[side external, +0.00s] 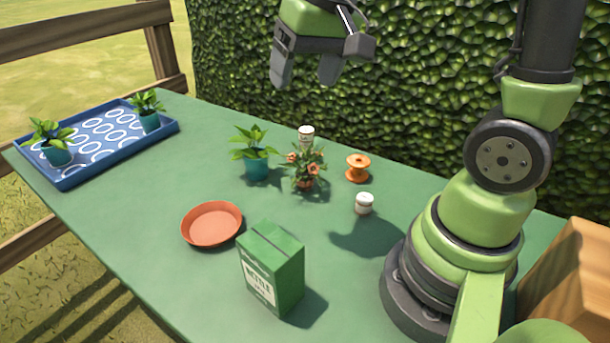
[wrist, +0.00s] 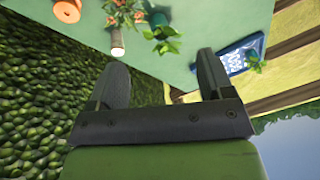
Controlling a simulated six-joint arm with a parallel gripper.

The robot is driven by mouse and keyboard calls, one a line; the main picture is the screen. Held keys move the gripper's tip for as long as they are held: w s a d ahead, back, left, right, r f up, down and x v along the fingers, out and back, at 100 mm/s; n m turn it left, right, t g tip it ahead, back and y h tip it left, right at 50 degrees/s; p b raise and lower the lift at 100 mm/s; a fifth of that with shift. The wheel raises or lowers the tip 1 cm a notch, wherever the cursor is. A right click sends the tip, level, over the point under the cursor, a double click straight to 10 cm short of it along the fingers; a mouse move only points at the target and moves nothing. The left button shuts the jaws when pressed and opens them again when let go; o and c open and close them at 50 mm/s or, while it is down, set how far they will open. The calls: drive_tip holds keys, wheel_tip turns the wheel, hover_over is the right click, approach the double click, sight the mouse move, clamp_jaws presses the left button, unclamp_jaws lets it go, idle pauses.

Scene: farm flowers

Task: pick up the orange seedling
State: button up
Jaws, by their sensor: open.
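The orange-flowered seedling (side external: 304,164) stands upright on the table, in a pot mostly hidden by its leaves. It also shows at the top edge of the wrist view (wrist: 124,13), partly cut off. A leafy plant in a teal pot (side external: 256,168) stands close to its left, and a white-capped bottle (side external: 306,134) stands just behind it. My gripper (side external: 307,80) is open and empty, high above the table's back edge, in front of the hedge. In the wrist view its two fingers (wrist: 162,78) are spread apart with nothing between them.
A blue tray (side external: 73,183) with two teal-potted plants lies at the left. An orange spool (side external: 358,168), a small white jar (side external: 364,204), a terracotta saucer (side external: 212,225) and a green box (side external: 272,270) stand around the seedling. The table's left front is clear.

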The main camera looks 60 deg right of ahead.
drive_tip(key=w+d+f+g, duration=0.2)
drive_tip(key=w+d+f, duration=0.3)
drive_tip(key=f, duration=0.4)
drive_tip(key=g, duration=0.2)
hover_over(306, 160)
drive_tip(key=shift+m, duration=0.3)
drive_tip(key=f, duration=0.5)
drive_tip(key=shift+w+a, duration=0.2)
drive_tip(key=shift+w, duration=0.2)
wheel_tip(306, 160, down, 4)
drive_tip(key=shift+d+f, duration=0.1)
drive_tip(key=shift+f, duration=0.15)
drive_tip(key=f, duration=0.3)
drive_tip(key=s+f, duration=0.1)
drive_tip(key=f, duration=0.1)
drive_tip(key=shift+w+f, duration=0.1)
drive_tip(key=shift+f, duration=0.4)
drive_tip(key=c, duration=1)
